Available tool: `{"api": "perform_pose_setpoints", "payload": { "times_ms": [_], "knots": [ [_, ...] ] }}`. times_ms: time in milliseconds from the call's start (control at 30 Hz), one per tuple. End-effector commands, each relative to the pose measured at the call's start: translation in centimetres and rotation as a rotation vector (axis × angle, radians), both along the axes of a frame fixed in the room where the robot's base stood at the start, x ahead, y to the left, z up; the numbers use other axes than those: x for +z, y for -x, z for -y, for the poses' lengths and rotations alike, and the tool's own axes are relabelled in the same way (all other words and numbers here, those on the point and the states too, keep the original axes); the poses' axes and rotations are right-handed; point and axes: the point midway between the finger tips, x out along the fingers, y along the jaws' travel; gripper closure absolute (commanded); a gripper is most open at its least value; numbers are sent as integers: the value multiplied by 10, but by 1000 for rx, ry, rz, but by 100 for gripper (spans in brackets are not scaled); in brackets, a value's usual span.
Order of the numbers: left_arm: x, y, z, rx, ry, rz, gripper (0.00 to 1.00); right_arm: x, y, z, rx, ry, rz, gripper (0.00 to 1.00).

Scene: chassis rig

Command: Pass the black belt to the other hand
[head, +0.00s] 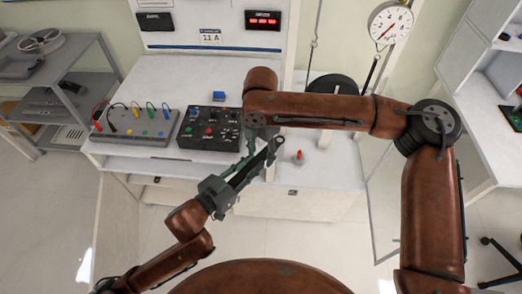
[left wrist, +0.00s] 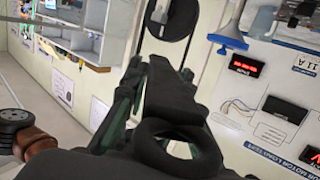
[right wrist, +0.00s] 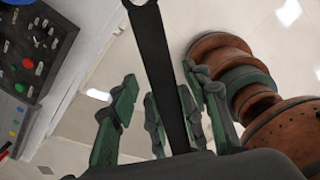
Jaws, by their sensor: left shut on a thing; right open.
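The black belt (head: 249,172) is a flat strip with a round hole at its end. My left gripper (head: 230,184) is shut on it and holds it tilted, above the floor in front of the bench. In the left wrist view the belt (left wrist: 172,88) fills the middle, between the fingers. My right gripper (head: 256,150) reaches down from above, beside the belt. In the right wrist view the belt (right wrist: 162,60) runs lengthwise between its green fingers, which are open. I cannot tell whether they touch the belt.
The white bench (head: 165,85) behind carries a board with coloured leads (head: 138,126), a black control box (head: 209,129) and a red-tipped knob (head: 299,157). A dial scale (head: 390,22) hangs at the upper right. Grey shelves (head: 62,75) stand at left.

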Motion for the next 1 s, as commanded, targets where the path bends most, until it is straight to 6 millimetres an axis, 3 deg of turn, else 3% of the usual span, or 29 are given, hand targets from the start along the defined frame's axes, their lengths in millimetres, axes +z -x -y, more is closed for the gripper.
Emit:
{"api": "perform_pose_setpoints", "payload": {
  "times_ms": [67, 733, 767, 1000],
  "knots": [
    [1, 0, 0, 0, 1, 1, 100, 0, 0, 0, 0, 0, 0, 57],
    [1, 1, 1, -3, 2, 1, 100, 1, 0, -1, 0, -2, 1, 100],
    [1, 1, 1, -3, 2, 1, 76, 1, 0, -1, 0, -2, 2, 100],
    [0, 1, 1, -2, 2, 0, 60, 1, 0, -1, 0, -2, 1, 100]
  ]
}}
